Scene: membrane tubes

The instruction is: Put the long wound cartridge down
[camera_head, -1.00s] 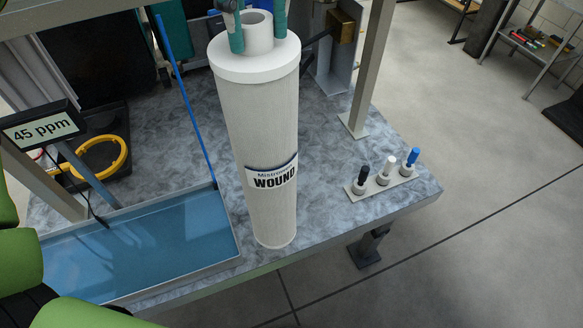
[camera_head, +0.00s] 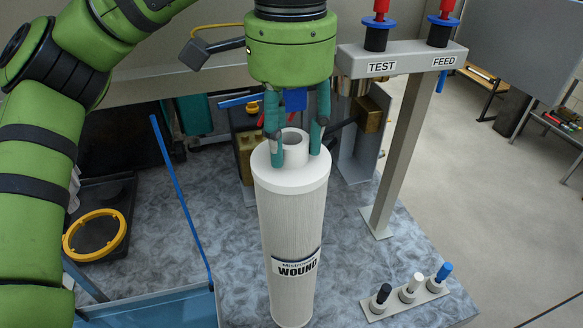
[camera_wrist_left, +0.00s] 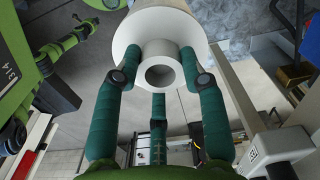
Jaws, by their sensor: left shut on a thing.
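The long wound cartridge (camera_head: 290,230) is a tall white cylinder with a "WOUND" label and a hollow collar on its top cap. It is upright over the grey bench top (camera_head: 240,255); I cannot tell whether its lower end touches the bench. My left gripper (camera_head: 294,150) comes down from above, with its green fingers shut around the collar. In the left wrist view the cartridge (camera_wrist_left: 172,22) shows end-on, with fingers on both sides of the collar and a third below it. My right gripper is not in view.
A blue tray (camera_head: 150,305) is at the bench's front left, with a blue rod (camera_head: 180,200) rising beside it. A rack with several capped pegs (camera_head: 408,300) is at right. A grey post (camera_head: 405,150) carries TEST and FEED valves. A yellow ring (camera_head: 95,235) lies at left.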

